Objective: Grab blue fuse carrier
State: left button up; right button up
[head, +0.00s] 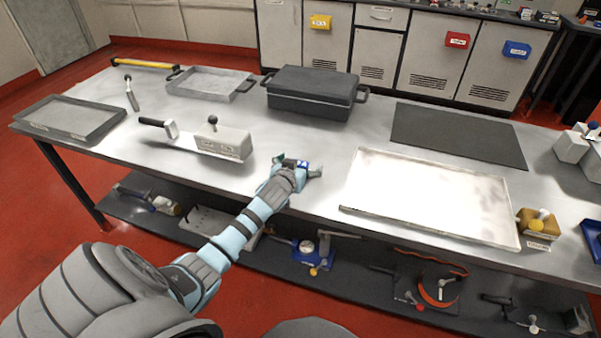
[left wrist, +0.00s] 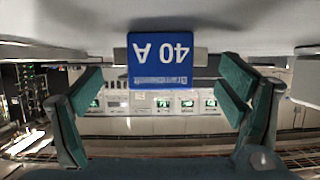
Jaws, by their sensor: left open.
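The blue fuse carrier (left wrist: 160,62), marked 40 A, shows in the left wrist view between the two green-padded fingers of my left gripper (left wrist: 160,95). A grey piece runs behind its upper part. Gaps show between the carrier and both finger pads, so the fingers are open around it and apart from it. In the head view my left gripper (head: 296,166) is low over the front middle of the metal table, with a small bit of blue showing between its fingers; the gripper hides most of the carrier there. My right gripper is not in view.
On the table (head: 320,230), a white block (head: 222,141) with a black knob lies to the left. A shallow metal tray (head: 430,195) lies to the right. A dark lidded case (head: 313,92) stands behind, and a dark mat (head: 458,135) lies at back right.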

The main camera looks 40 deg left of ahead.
pick_arm(q)
jog(key=shift+w+a+f, duration=0.1)
jog(key=shift+w+f, duration=0.05)
jog(key=shift+w, duration=0.05)
jog(key=c, duration=1.6)
